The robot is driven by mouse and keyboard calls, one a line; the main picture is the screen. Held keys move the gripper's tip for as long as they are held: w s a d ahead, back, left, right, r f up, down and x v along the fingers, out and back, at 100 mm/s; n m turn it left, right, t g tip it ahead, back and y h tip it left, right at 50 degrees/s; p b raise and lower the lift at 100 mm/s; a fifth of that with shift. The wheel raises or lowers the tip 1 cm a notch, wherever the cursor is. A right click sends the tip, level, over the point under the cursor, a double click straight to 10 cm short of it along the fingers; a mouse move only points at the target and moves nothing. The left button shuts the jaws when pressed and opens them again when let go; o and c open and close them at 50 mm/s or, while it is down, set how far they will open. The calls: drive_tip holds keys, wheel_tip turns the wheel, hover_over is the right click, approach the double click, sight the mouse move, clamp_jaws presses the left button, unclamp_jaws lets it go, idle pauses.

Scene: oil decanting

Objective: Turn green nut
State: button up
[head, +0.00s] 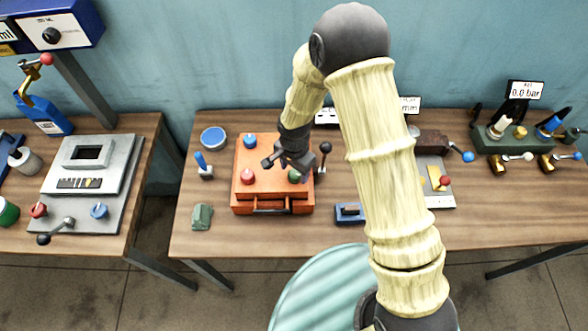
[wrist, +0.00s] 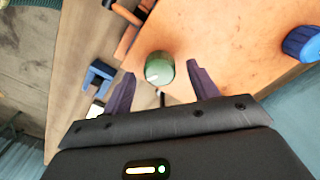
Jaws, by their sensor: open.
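The green nut (wrist: 160,67) stands on the orange box and shows in the wrist view just beyond and between my fingertips. In the head view the green nut (head: 294,176) is at the box's right front corner, partly hidden by my gripper (head: 285,162). My gripper in the wrist view (wrist: 161,78) has its two dark fingers spread apart, with nothing held between them. The orange box (head: 262,188) also fills much of the wrist view (wrist: 235,45). I cannot tell whether either finger touches the nut.
A red nut (head: 247,176) and a blue nut (head: 249,140) are also on the box. A black-knobbed lever (head: 325,148) stands close to its right side. A blue block (head: 349,213) lies right of the box, and a green block (head: 202,216) lies to its left.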

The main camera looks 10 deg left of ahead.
drive_tip(key=shift+f, duration=0.85)
drive_tip(key=shift+c, duration=0.2)
drive_tip(key=c, duration=0.9)
drive_tip(key=shift+c, duration=0.2)
